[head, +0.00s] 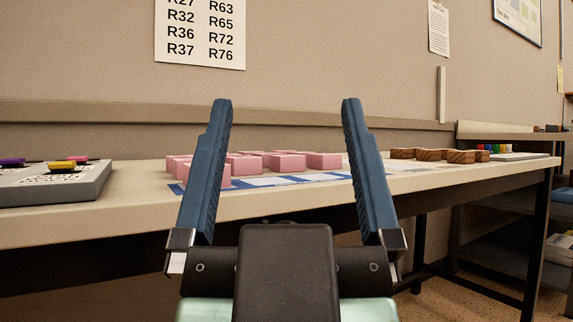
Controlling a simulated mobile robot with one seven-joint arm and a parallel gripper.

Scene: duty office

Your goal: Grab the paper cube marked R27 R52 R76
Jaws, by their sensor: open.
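Several pink paper cubes (323,160) stand in a cluster on the table (130,213), seen between and to the left of my fingers. One pink cube (216,176) is nearest, partly behind my left finger. I cannot read any marks on the cubes, so I cannot tell which one carries R27 R52 R76. My gripper (287,102) is open and empty. Its two blue fingers point up in the picture, in front of the table edge and apart from the cubes.
A grey board (52,186) with coloured pieces lies at the left. Wooden blocks (460,156) stand at the right. A blue-and-white sheet (262,182) lies by the cubes. A wall sheet (200,32) lists R codes. Bare tabletop shows along the front edge.

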